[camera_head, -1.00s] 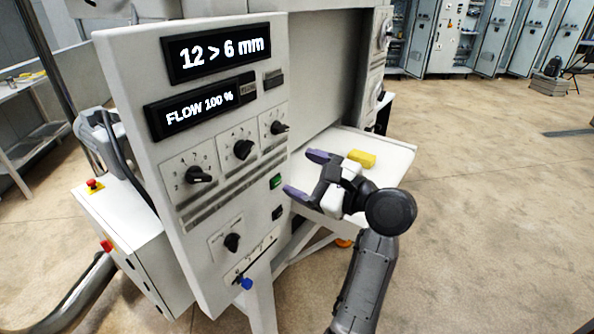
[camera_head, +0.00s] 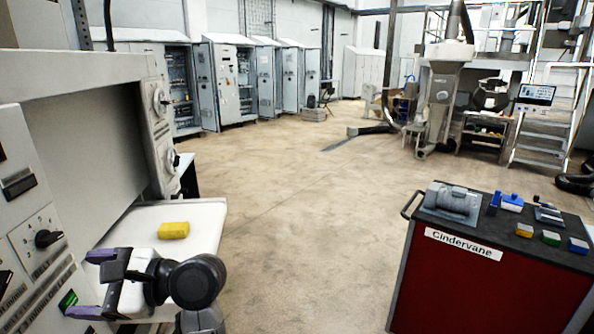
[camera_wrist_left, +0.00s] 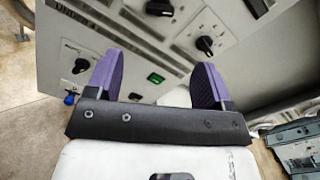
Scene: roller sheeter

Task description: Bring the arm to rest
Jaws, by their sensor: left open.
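My left gripper (camera_head: 92,284) is open and empty at the lower left of the head view, in front of the sheeter's control panel (camera_head: 20,215). Its two purple fingers point toward the panel and stand apart. In the left wrist view, the open fingers (camera_wrist_left: 157,82) frame the panel face, with a green button (camera_wrist_left: 155,78) between them and black knobs (camera_wrist_left: 205,45) beyond. I see no contact with the panel. My right gripper is not in view.
A red cart (camera_head: 480,285) with a motor, blue items and small coloured blocks stands at the right. The floor between is clear. Grey cabinets (camera_head: 235,80) line the back.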

